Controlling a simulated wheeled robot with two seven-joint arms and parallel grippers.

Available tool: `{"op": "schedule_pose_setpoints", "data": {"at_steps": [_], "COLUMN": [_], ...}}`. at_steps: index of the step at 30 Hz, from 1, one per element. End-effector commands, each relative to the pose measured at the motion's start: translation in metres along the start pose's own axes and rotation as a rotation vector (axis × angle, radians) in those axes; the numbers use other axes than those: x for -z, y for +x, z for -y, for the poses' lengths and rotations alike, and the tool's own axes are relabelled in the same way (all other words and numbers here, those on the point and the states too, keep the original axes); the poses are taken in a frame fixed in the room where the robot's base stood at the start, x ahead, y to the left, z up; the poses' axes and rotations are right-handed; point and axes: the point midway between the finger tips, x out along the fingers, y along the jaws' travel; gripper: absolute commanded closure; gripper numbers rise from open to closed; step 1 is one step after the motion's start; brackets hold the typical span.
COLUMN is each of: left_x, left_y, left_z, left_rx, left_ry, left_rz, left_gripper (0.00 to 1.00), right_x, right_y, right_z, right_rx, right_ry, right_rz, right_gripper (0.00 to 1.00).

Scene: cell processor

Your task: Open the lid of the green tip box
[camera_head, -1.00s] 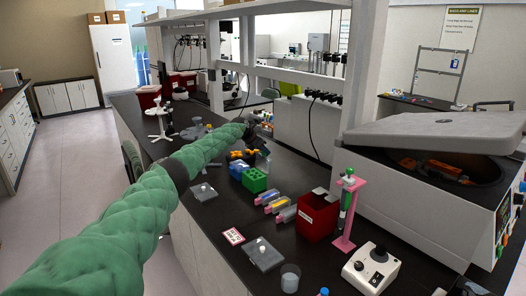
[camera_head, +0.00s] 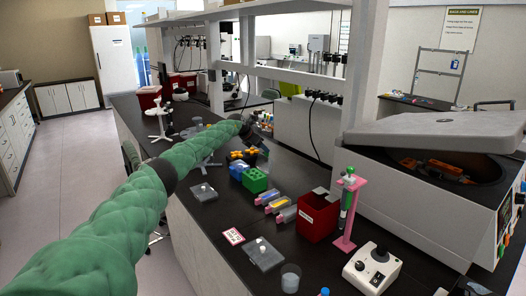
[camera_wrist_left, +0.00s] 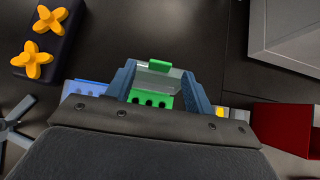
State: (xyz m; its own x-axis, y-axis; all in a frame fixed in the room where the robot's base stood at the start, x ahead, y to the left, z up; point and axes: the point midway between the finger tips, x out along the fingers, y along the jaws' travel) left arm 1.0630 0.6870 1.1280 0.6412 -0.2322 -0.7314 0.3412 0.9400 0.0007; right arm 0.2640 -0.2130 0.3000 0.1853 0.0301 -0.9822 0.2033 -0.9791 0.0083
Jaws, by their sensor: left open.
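The green tip box (camera_head: 255,180) stands on the black bench next to a blue box (camera_head: 239,168) in the head view. In the left wrist view the green tip box (camera_wrist_left: 152,99) shows a row of dark holes, a clear grey panel above them and a green tab at the top. I cannot tell whether its lid is raised. My left gripper (camera_wrist_left: 160,82) is open, with its blue fingers on either side of the box in that view; contact is unclear. My right gripper is not in view.
A rack with orange-yellow knobs (camera_wrist_left: 36,45) lies to the left in the wrist view. Pink-ended racks (camera_head: 276,207), a red bin (camera_head: 317,216) and a pink pipette stand (camera_head: 348,210) are right of the box. A clear-lidded tray (camera_head: 265,254) lies in front.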

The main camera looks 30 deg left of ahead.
Motion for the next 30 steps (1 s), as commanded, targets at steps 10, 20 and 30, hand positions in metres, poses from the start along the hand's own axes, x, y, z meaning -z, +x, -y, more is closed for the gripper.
{"op": "schedule_pose_setpoints", "data": {"at_steps": [10,20,30], "left_x": [0.002,0.000,-0.011], "left_y": [-0.043,-0.057,-0.062], "left_z": [-0.001,-0.001,0.000], "left_rx": [0.000,-0.001,-0.002], "left_ry": [0.000,-0.001,0.003], "left_rz": [0.002,0.002,0.016], "left_gripper": [0.47,0.47,0.72], "right_x": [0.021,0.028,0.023], "right_y": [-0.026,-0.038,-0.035], "right_z": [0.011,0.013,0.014], "right_rx": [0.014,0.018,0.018], "right_ry": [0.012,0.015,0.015], "right_rz": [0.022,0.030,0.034], "right_gripper": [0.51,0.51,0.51]}}
